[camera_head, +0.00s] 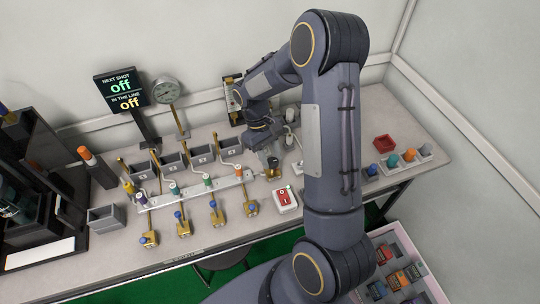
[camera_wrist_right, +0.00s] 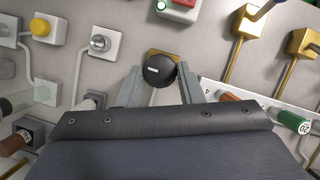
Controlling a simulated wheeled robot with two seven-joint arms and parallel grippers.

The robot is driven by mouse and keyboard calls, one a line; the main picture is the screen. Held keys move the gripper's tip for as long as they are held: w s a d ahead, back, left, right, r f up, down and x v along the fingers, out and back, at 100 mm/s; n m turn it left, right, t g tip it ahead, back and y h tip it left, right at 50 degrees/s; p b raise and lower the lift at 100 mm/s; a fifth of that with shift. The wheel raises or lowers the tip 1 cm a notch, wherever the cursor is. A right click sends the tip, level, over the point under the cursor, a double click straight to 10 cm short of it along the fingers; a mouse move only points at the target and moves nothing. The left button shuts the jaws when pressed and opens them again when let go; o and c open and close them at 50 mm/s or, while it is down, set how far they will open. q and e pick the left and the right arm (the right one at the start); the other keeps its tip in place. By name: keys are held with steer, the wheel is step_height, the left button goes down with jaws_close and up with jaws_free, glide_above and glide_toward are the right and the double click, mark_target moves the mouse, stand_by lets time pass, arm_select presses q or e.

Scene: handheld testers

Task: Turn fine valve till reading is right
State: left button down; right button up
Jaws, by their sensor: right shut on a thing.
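My right gripper (camera_head: 268,150) reaches down at the middle of the bench. In the right wrist view its fingers (camera_wrist_right: 160,88) are shut on a round black knob (camera_wrist_right: 159,70) with a small white mark, on a brass base. This looks like the fine valve; in the head view the brass base (camera_head: 273,174) shows below the gripper. A round dial gauge (camera_head: 166,90) stands on a post at the back; its needle is too small to read. My left gripper is not in view.
A red-and-white switch box (camera_head: 286,199) sits just in front of the knob. Several brass valves with blue handles (camera_head: 183,225) line the front edge. A white rail (camera_head: 195,190) carries coloured plugs.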

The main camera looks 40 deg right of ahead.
steer(key=shift+d+m, duration=0.1)
steer(key=shift+m, duration=0.5)
steer(key=shift+y, duration=0.3)
steer(key=o, duration=1)
steer(key=shift+c, duration=0.2)
steer(key=v, duration=0.8)
